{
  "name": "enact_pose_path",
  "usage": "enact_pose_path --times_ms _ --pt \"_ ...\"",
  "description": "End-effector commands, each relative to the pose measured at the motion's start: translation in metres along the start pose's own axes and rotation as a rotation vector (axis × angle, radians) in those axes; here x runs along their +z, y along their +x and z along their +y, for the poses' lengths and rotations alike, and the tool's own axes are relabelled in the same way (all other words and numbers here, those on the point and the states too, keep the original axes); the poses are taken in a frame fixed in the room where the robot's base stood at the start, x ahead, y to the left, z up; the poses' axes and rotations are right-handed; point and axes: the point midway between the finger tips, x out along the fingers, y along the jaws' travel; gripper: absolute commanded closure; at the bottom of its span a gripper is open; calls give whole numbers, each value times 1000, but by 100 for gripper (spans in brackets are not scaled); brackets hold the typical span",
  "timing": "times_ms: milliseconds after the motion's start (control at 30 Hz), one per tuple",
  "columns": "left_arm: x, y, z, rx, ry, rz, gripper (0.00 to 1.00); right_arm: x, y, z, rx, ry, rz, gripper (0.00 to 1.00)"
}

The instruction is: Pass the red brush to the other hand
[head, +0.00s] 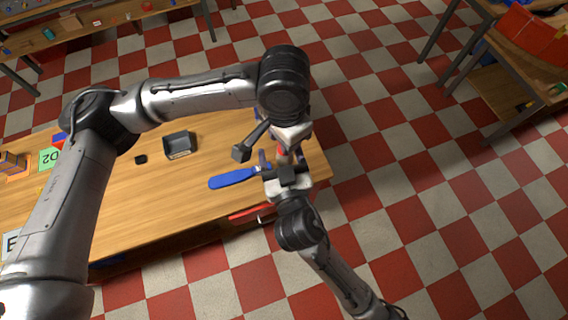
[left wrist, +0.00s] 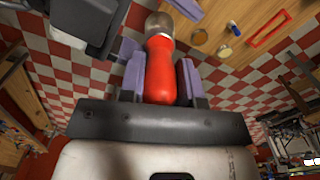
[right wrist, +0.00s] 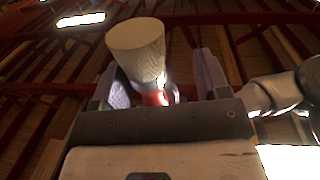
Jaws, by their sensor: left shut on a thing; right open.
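The red brush (head: 283,157) is between my two grippers in the head view, mostly covered by them. My left gripper (head: 290,141) is shut on its red handle (left wrist: 160,72), which stands between the purple finger pads in the left wrist view, metal collar beyond. My right gripper (head: 284,168) is open, just below the left one in the head view. In the right wrist view the brush's pale end (right wrist: 137,48) rises between the spread fingers, with a little metal and red showing under it. I cannot tell whether either right finger touches the brush.
A wooden table (head: 190,195) lies beneath and left of the grippers. It holds a blue flat-bladed tool (head: 232,178), a grey tray (head: 179,147) and a small black block (head: 140,159). Tiled floor is open to the right; another table (head: 520,60) stands at upper right.

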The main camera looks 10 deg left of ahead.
Motion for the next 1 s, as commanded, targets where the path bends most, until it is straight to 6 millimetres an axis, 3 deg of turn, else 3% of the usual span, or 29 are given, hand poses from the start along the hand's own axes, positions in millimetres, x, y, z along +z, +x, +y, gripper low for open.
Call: enact_pose_path --times_ms 467,1000 --pt "0 0 0 0 0 0 93 0 8 0 0 1 0 31" --pt "-1 -1 1 3 2 5 92 -1 7 -3 -7 3 2 82"
